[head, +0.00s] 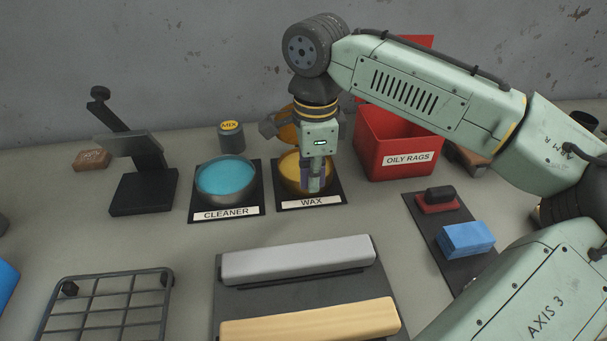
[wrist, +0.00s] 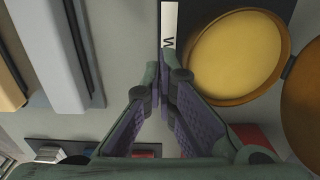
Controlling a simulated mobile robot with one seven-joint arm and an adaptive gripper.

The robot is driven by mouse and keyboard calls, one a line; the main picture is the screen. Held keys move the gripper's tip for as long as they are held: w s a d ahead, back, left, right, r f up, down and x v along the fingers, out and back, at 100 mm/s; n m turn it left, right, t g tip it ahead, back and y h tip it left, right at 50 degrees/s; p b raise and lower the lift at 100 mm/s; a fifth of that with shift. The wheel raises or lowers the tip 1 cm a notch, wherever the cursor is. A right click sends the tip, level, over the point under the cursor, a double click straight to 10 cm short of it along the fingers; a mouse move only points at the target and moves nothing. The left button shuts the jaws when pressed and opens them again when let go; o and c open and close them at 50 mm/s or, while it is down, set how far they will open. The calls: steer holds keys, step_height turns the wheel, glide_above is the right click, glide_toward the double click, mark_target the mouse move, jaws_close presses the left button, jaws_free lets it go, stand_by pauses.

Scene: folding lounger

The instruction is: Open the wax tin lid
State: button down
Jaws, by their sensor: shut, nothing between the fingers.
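The wax tin (head: 291,170) is a round metal tin of yellow wax on a dark mat labelled WAX (head: 312,202). Its lid (head: 287,126) stands open at the tin's far side, partly hidden behind my gripper. In the wrist view, the tin (wrist: 237,55) shows its wax uncovered, and the hinged lid (wrist: 303,105) is swung out to the right. My gripper (head: 314,190) points down and covers the tin's right part in the head view. In the wrist view, the gripper (wrist: 168,80) has its fingers together and empty, beside the tin's rim; contact cannot be told.
An open cleaner tin (head: 227,177) is left of the wax. A red OILY RAGS bin (head: 398,140) stands close behind right. A tray with a grey bar (head: 298,259) and a wooden bar (head: 310,320) lies in front. A blue block (head: 466,239) is at right.

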steer(key=shift+w+a+p, duration=0.35)
steer(key=shift+w+p, duration=0.35)
steer(key=shift+w, duration=1.15)
steer(key=shift+w+a+p, duration=0.35)
steer(key=shift+w+p, duration=0.4)
steer(key=shift+w, duration=1.05)
steer(key=shift+w+a+p, duration=0.35)
steer(key=shift+w+p, duration=0.35)
steer(key=shift+w, duration=1.15)
steer(key=shift+s+d, duration=0.15)
steer(key=shift+s, duration=0.6)
steer(key=shift+s+d, duration=0.15)
steer(key=shift+s, duration=0.6)
steer(key=shift+r+p, duration=0.95)
steer(key=shift+r, duration=2.6)
